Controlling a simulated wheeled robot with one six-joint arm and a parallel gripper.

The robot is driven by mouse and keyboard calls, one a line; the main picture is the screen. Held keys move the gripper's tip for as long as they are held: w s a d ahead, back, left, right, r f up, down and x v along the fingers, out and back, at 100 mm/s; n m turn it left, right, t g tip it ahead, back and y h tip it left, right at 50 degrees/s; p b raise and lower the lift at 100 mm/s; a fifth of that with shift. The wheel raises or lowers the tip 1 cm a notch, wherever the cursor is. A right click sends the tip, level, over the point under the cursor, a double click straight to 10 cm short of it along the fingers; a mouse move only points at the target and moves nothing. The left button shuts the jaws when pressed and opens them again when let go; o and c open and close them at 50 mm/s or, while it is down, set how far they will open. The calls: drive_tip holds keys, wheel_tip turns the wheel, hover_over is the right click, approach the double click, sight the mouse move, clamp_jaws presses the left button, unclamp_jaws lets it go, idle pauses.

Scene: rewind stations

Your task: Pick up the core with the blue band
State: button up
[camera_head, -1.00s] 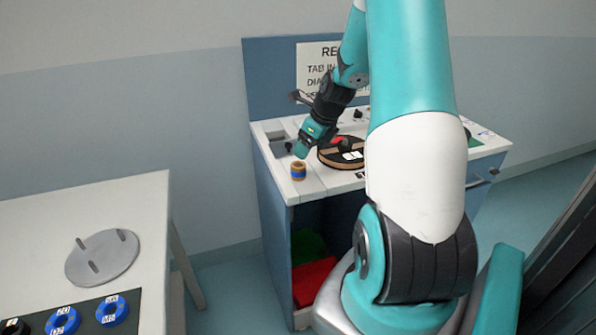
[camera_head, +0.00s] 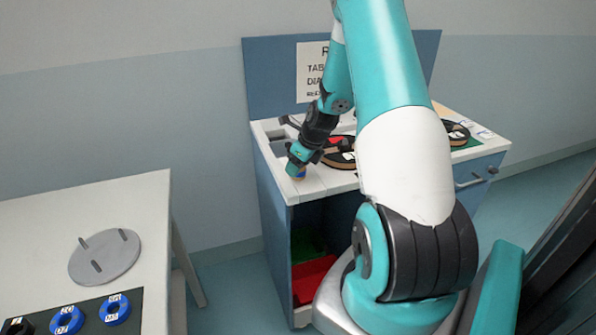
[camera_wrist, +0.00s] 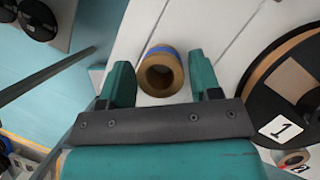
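The core with the blue band (camera_wrist: 161,73) is a short tan ring standing on the white worktop. In the wrist view it lies just beyond and between the two teal fingers. My gripper (camera_wrist: 163,82) is open, with a finger on either side and no clear contact. In the head view my gripper (camera_head: 296,165) is right over the core (camera_head: 299,176) and hides most of it; only a small lower part shows. The core's height relative to the fingertips is hard to tell.
A dark reel with a "1" label (camera_wrist: 298,85) lies right of the core. Another reel (camera_head: 457,133) sits further right on the workstation top (camera_head: 328,182). A table with a grey pegged disc (camera_head: 104,256) and blue rings (camera_head: 66,320) stands at left.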

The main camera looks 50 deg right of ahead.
drive_tip(key=c, duration=0.6)
drive_tip(key=shift+o, duration=0.2)
